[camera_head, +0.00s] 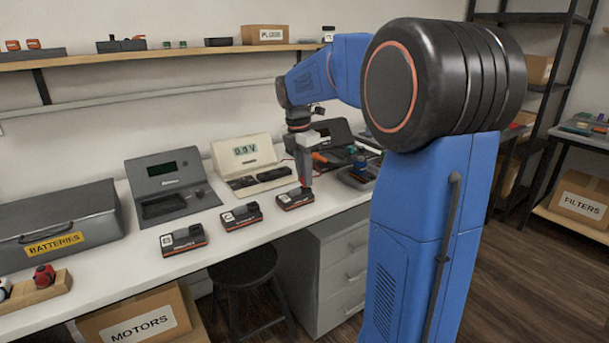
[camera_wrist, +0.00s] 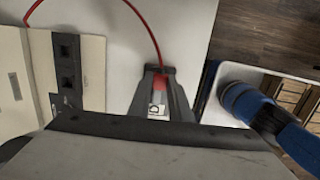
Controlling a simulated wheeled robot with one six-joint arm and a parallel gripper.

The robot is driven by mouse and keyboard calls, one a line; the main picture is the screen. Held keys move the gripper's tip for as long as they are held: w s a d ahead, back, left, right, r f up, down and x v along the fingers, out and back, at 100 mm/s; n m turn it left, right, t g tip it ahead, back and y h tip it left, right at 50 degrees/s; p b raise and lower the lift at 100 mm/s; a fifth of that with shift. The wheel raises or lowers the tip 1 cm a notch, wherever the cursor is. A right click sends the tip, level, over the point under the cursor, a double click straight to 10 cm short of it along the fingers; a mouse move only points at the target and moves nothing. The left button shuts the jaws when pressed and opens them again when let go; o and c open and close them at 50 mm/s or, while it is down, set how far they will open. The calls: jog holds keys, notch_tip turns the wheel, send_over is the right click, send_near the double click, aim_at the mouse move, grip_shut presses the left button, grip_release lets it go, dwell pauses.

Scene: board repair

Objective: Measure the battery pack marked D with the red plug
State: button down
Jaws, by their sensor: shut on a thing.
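The battery pack marked D (camera_head: 293,201) is the rightmost of three packs along the bench front. Its white D label (camera_wrist: 156,110) shows in the wrist view, with much of the pack hidden by my gripper. My gripper (camera_head: 306,187) points down at this pack and is shut on the red plug (camera_wrist: 160,82). The plug is over or at the pack's end; I cannot tell if it is seated. Its red cable (camera_wrist: 152,31) arcs up and left toward the meter. The meter (camera_head: 246,154) has a lit display reading about 0.0 V, its digits small.
Two other packs, one marked B (camera_head: 184,241) and a middle one (camera_head: 241,217), stand to the left. A dark grey device (camera_head: 166,187) stands behind them. A tray with a blue-handled tool (camera_wrist: 265,113) lies right of pack D. A stool (camera_head: 245,265) stands below the bench.

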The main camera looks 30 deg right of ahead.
jog(key=shift+f, duration=0.4)
dwell(0.4)
jog(key=c, duration=1.3)
grip_release()
jog(key=shift+o, duration=0.2)
jog(key=shift+r, duration=1.6)
jog(key=shift+r, duration=2.9)
